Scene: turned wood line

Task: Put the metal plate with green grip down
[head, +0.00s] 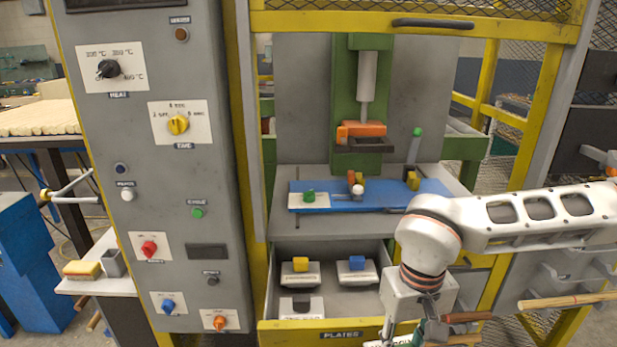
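My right gripper (424,334) hangs at the bottom edge, in front of the open drawer's right side, and the frame cuts it off. Green shows at its fingers. This looks like the grip of the metal plate with green grip (418,338), held in the gripper; most of the plate is out of frame. The open drawer (341,334), marked PLATES, holds plates with a yellow grip (300,264), a blue grip (357,263) and a black grip (301,302). My arm hides its front right part. My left gripper is not in view.
Above the drawer, a blue press bed (330,206) carries a pale piece with a green knob (308,196) and a white ball knob (358,190). A grey control panel (150,215) stands left. Wooden handles (466,317) and rods (570,300) are at the right.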

